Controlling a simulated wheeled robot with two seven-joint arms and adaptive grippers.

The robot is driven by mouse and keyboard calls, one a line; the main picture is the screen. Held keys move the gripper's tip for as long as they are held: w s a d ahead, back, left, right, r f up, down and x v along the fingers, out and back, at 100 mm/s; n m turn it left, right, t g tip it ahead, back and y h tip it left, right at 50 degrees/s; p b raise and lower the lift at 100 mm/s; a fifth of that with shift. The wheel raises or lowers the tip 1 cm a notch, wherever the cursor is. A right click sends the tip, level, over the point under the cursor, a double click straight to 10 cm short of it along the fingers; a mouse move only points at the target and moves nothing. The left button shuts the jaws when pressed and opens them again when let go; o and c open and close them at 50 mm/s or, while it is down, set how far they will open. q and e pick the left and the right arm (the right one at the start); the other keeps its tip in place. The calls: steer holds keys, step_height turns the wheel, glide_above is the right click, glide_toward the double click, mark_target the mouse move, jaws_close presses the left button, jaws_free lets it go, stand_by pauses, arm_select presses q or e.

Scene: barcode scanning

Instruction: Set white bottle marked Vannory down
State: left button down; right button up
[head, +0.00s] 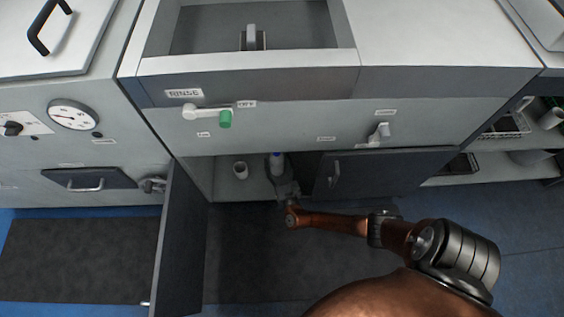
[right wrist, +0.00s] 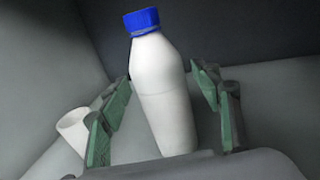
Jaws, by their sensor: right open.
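A white bottle with a blue cap (right wrist: 163,95) stands between the spread fingers of my right gripper (right wrist: 165,112) in the right wrist view. Gaps show between the bottle and both fingers. No marking can be read on its visible side. In the head view the bottle (head: 276,160) is inside the open lower cabinet, with my right gripper (head: 280,178) just in front of it. The bottle's base is hidden by the gripper in the head view. My left gripper is not in view.
A white cup (head: 240,170) stands on the cabinet floor left of the bottle; it also shows in the right wrist view (right wrist: 73,130). An open cabinet door (head: 180,240) is at left. Another door (head: 385,172) is right of my gripper.

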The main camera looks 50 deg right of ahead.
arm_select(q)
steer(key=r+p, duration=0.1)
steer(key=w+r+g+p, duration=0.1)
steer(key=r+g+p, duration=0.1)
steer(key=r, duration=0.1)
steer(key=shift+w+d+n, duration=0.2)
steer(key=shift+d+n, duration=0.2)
arm_select(e)
steer(key=v, duration=1)
steer(key=shift+s+a, duration=0.25)
steer(key=shift+s, duration=0.05)
